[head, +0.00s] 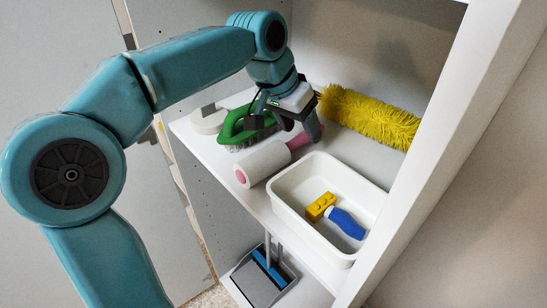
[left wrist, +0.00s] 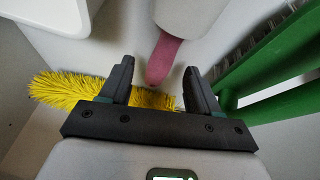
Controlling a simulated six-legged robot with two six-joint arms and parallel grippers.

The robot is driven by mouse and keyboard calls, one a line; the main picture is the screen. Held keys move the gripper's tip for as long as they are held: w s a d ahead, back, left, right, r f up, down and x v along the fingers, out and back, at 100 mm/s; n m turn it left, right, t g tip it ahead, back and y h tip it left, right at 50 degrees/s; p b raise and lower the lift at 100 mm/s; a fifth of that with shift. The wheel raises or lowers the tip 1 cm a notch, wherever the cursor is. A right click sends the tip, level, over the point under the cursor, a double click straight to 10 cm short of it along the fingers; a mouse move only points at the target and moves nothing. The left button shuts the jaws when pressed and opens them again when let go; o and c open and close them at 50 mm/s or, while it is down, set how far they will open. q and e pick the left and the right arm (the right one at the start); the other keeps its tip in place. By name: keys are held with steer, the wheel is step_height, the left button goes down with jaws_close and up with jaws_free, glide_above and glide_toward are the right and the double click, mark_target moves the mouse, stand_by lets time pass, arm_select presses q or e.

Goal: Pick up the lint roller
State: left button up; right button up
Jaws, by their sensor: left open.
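The lint roller has a white cylinder (head: 262,162) and a pink handle (head: 299,141), and lies on the white shelf between the green brush and the white bin. In the left wrist view, its pink handle (left wrist: 163,58) points toward the gap between my fingers, and its white roller (left wrist: 187,14) is at the top edge. My left gripper (head: 290,128) is over the handle end in the head view. In the left wrist view, the left gripper (left wrist: 160,82) is open, with the handle's tip between or just beyond the fingertips; I cannot tell the height gap. My right gripper is not in view.
A green brush (head: 236,128) lies close left of the roller. A white bin (head: 286,203) with a yellow brick (head: 320,206) and a blue-handled item (head: 346,222) stands to the right. A yellow duster (head: 370,117) lies behind. Hutch walls enclose the shelf.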

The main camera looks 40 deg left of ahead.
arm_select(q)
steer(key=shift+w+d+f, duration=0.15)
steer(key=shift+f, duration=0.55)
steer(key=shift+w+f, duration=0.3)
steer(key=shift+f, duration=0.15)
steer(key=shift+r, duration=0.1)
steer(key=shift+s, duration=0.1)
steer(key=c, duration=0.5)
jaws_close()
